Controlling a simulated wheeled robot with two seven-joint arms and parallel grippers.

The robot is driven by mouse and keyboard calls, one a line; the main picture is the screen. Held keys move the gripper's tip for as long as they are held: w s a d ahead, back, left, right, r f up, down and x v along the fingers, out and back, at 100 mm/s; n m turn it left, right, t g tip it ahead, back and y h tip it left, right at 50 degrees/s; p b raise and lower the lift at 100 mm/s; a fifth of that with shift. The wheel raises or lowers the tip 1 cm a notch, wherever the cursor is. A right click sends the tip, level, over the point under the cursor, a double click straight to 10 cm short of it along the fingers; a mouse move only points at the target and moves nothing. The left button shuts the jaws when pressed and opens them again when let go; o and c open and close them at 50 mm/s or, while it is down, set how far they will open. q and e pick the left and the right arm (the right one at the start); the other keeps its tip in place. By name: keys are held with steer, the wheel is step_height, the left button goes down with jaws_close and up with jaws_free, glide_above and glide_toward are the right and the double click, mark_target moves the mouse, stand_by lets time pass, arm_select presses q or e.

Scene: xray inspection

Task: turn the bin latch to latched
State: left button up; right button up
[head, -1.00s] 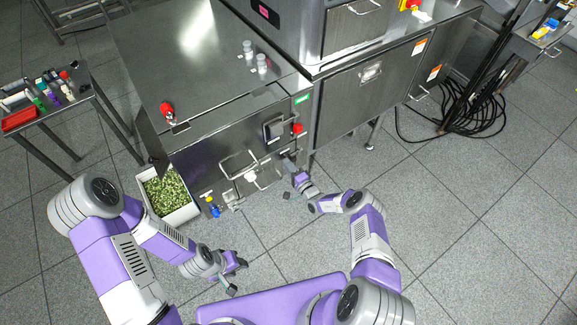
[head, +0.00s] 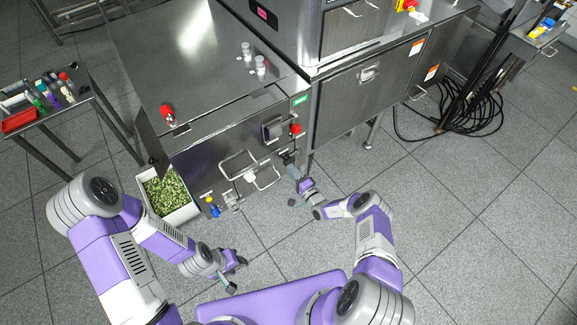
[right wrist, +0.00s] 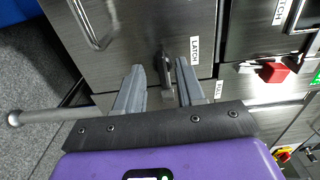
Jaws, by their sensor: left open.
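The latch (right wrist: 167,72) is a small dark lever on a steel front panel, beside a white "LATCH" label (right wrist: 195,50) in the right wrist view. It points roughly along my fingers. My right gripper (right wrist: 160,88) is open, with one finger on each side of the lever. A gap shows on the left side; I cannot tell whether the right finger touches it. In the head view my right gripper (head: 288,160) is at the cabinet's lower front, and the latch is too small to make out. My left gripper (head: 234,272) is open and empty above the floor.
A bar handle (right wrist: 92,25) is left of the latch. A red knob (right wrist: 272,72) is to the right. The steel cabinet (head: 190,75) has frame handles (head: 240,165) on its front. A white bin of green pieces (head: 168,195) stands lower left.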

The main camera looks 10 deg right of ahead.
steer(key=v, duration=0.4)
steer(key=shift+p, duration=0.4)
steer(key=shift+w, duration=0.1)
steer(key=s+a+r+n+g+y, duration=0.1)
steer(key=s+a+n+g+y, duration=0.5)
steer(key=s+a+g, duration=0.9)
steer(key=s+d+r+n+g+h, duration=0.25)
steer(key=s+g+h, duration=0.2)
steer(key=s, duration=0.65)
steer(key=s+d+r+n+t+h, duration=0.2)
steer(key=s+d+r+t+h, duration=0.1)
steer(key=r, duration=0.3)
steer(key=shift+s+r+n, duration=0.2)
steer(key=shift+s+n, duration=0.15)
steer(key=shift+s, duration=0.1)
